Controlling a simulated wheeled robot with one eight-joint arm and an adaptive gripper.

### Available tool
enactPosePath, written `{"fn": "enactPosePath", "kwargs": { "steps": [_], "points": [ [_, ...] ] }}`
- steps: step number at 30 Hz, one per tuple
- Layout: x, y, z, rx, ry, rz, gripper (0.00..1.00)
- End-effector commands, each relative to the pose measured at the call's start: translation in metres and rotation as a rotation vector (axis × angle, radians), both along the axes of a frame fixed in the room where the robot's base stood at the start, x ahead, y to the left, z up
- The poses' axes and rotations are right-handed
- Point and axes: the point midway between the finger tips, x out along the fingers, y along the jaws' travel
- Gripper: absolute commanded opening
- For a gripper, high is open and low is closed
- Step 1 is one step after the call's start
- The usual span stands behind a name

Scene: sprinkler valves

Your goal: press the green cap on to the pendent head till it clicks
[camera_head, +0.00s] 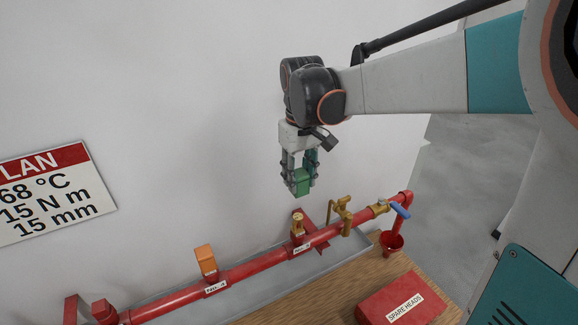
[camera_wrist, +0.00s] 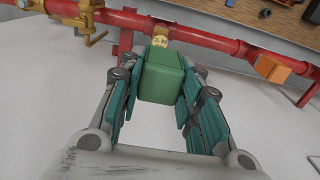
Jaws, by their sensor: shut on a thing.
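My gripper (camera_head: 299,172) is shut on the green cap (camera_head: 302,187), a box-like piece held between the two fingers. In the wrist view the green cap (camera_wrist: 162,76) sits between the teal finger pads of my gripper (camera_wrist: 160,95). In the wrist view part of the brass head (camera_wrist: 160,40) shows just beyond the cap; the cap hides the rest.
The red pipe (camera_head: 255,268) runs along a grey tray. An orange cap (camera_head: 205,260) covers another head at left. A brass valve (camera_head: 342,214) and a blue-handled valve (camera_head: 400,210) stand at right. A red spare heads box (camera_head: 385,290) lies on the wooden bench.

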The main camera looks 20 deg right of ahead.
Motion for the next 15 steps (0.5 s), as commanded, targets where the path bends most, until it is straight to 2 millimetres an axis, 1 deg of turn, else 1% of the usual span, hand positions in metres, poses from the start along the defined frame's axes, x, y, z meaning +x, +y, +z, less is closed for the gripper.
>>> {"fn": "enactPosePath", "kwargs": {
  "steps": [8,15],
  "points": [
    [0.0,0.0,-0.002,0.0,0.0,0.0,0.07],
    [0.0,0.0,-0.018,0.0,0.0,0.0,0.07]
  ]
}}
